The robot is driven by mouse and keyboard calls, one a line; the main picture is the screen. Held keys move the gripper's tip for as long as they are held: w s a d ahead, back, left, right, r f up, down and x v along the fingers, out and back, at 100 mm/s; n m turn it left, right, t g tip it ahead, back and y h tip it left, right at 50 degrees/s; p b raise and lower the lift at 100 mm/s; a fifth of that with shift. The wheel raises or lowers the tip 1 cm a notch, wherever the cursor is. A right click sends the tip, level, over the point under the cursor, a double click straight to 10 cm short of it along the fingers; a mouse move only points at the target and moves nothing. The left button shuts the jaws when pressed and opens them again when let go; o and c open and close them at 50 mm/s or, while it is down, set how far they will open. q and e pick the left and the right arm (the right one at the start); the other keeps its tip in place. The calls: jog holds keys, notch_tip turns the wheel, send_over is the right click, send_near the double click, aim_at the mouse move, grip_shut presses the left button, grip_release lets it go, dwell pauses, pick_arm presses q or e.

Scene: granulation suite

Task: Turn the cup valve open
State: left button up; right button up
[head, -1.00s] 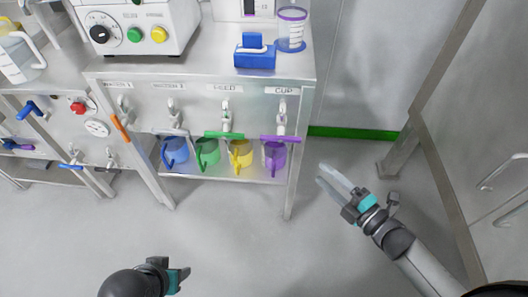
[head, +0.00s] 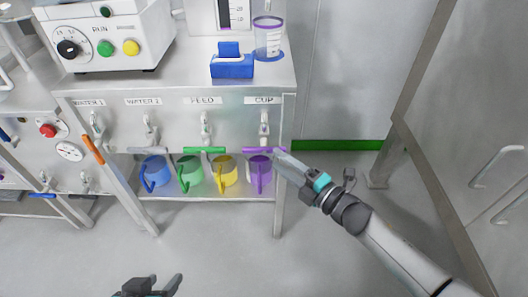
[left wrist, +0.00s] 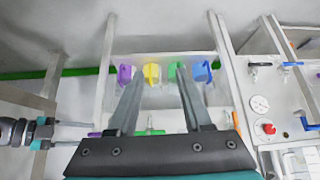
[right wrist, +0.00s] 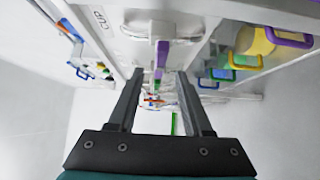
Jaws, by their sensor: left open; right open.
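The cup valve (head: 264,126) sits under the "CUP" label on the steel front panel. Its purple handle (head: 250,150) lies crosswise, level in the head view. My right gripper (head: 280,158) is open at the handle's right end. In the right wrist view, the purple handle (right wrist: 161,52) points in between the open fingertips (right wrist: 160,76); I cannot tell whether they touch it. My left gripper (head: 165,284) is open and empty, low in the head view and well away from the valve. Its open fingers (left wrist: 160,76) show in the left wrist view.
A purple cup (head: 260,182) stands on the shelf below the valve, beside yellow, green and blue cups. The feed valve's green handle (head: 204,150) is just left. A table leg (head: 280,205) stands near my right gripper. The floor in front is clear.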

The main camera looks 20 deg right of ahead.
aim_at(267, 152)
jog(key=b+x, duration=0.1)
jog(key=x, duration=0.3)
jog(key=shift+w+a, duration=0.1)
pick_arm(q)
jog(key=shift+w+d+r+t+h+b, duration=0.15)
jog(key=shift+w+d+t+h, duration=0.25)
jog(key=shift+d+t, duration=0.3)
jog(key=shift+w+d+f+t+h+b, duration=0.1)
jog(key=shift+w+d+t+h+b, duration=0.2)
jog(key=shift+w+d+t, duration=0.4)
jog(key=shift+w+d+r+t+h+b, duration=0.1)
jog(key=shift+w+d+t+h, duration=0.3)
jog(key=shift+d, duration=0.45)
pick_arm(e)
jog(key=shift+x, duration=1.05)
pick_arm(q)
jog(key=shift+s, duration=0.1)
pick_arm(e)
jog(key=shift+c, duration=0.2)
grip_shut()
